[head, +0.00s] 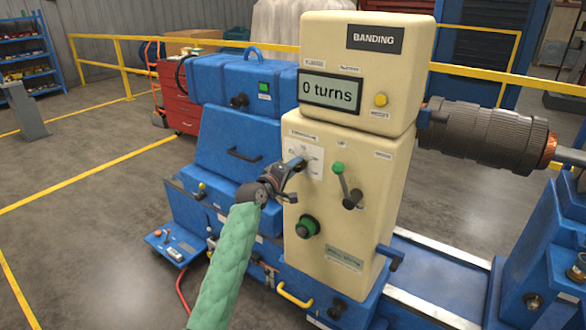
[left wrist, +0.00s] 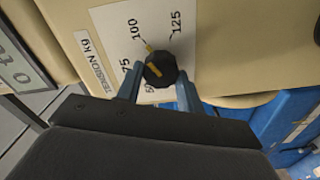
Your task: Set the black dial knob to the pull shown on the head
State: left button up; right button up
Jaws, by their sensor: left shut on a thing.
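The black dial knob (left wrist: 160,69) sits on a white scale plate (left wrist: 112,24) labelled "TENSION kg", with 75, 100 and 125 legible. The knob has a yellow line on its face, and a small yellow mark lies on its 100 side. My left gripper (left wrist: 158,88) is shut on the knob, one finger on each side. In the head view my left gripper (head: 298,164) reaches the plate on the cream machine (head: 340,225) and largely hides the knob. The machine's head (head: 362,65) reads "BANDING", and its display (head: 331,91) reads "0 turns". My right gripper is out of view.
A crank handle (head: 390,257) sticks out lower right. Blue machinery (head: 235,145) stands behind left; a dark rotor (head: 485,132) is at right.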

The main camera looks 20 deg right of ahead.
pick_arm(q)
jog(key=o, duration=1)
jog(key=shift+a, duration=0.1)
jog(key=b+v, duration=0.3)
jog(key=v, duration=0.4)
jog(key=shift+s+a, duration=0.2)
jog(key=shift+a, duration=0.1)
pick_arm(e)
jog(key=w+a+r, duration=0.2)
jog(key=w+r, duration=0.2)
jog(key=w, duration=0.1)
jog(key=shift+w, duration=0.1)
